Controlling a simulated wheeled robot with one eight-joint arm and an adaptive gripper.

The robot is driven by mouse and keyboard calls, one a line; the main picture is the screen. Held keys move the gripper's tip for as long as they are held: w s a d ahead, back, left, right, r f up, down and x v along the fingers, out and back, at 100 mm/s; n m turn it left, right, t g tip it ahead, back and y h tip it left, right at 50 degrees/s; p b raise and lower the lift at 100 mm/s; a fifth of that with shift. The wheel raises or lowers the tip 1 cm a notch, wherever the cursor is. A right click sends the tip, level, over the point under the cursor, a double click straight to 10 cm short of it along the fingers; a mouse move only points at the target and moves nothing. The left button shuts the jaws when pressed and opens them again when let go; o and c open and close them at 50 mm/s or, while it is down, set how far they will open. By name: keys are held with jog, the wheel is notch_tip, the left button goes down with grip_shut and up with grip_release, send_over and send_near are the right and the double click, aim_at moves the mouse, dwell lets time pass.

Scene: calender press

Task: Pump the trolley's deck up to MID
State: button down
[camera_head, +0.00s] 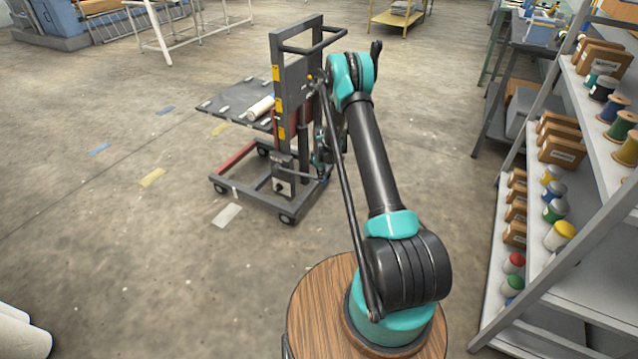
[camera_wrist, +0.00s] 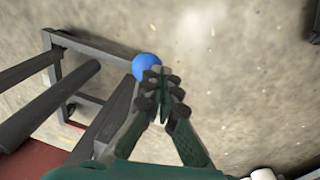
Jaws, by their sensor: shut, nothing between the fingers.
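The trolley (camera_head: 283,110) stands left of my arm, with a dark grey mast, a looped push handle and yellow labels down the mast. The labels are too small to read. In the wrist view, a blue ball knob (camera_wrist: 147,66) lies just left of my gripper's fingertips (camera_wrist: 163,75). The fingertips are together and overlap the knob's edge; I cannot tell whether they touch it. In the head view the gripper is mostly hidden beside the mast's lower right.
A shelf rack (camera_head: 560,220) with spools and boxes stands close on the right. A yellow-framed table (camera_head: 398,17) and a white frame stand at the back. White rolls (camera_head: 20,335) lie at the lower left. The floor left of the trolley is mostly clear, with tape marks.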

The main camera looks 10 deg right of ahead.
jog(key=shift+s+d+r, duration=0.2)
jog(key=shift+r, duration=0.35)
jog(key=shift+s+d+r, duration=0.15)
jog(key=shift+s+r, duration=0.1)
jog(key=shift+r, duration=0.3)
jog(key=shift+s+d+r, duration=0.2)
jog(key=shift+r, duration=0.35)
